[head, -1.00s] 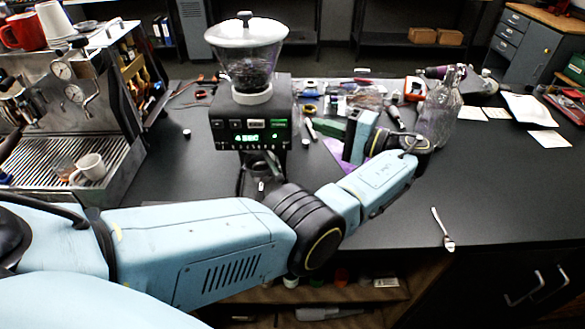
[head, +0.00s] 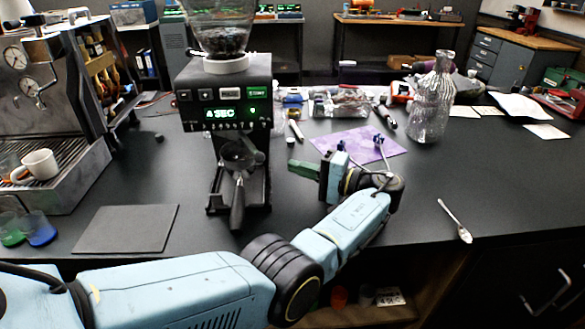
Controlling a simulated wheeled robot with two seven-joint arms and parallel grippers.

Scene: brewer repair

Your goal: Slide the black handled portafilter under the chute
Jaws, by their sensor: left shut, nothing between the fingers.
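The grinder (head: 225,95) stands on the black counter with a hopper of dark beans on top and a green lit display. The black handled portafilter (head: 237,200) is at the grinder's front, below the display, with its handle pointing toward me and down. Its head is dark against the grinder, so I cannot tell exactly how it sits under the chute. My left gripper (head: 304,169) is to the right of the portafilter, apart from it, shut and empty, with its fingers pointing left. My right gripper is not in view.
An espresso machine (head: 50,110) with a white cup (head: 37,165) stands at left. A dark mat (head: 125,229) lies before it, near small glasses. A purple cloth (head: 365,143), a clear bottle (head: 433,105) and a spoon (head: 456,220) are at right. The right counter is mostly clear.

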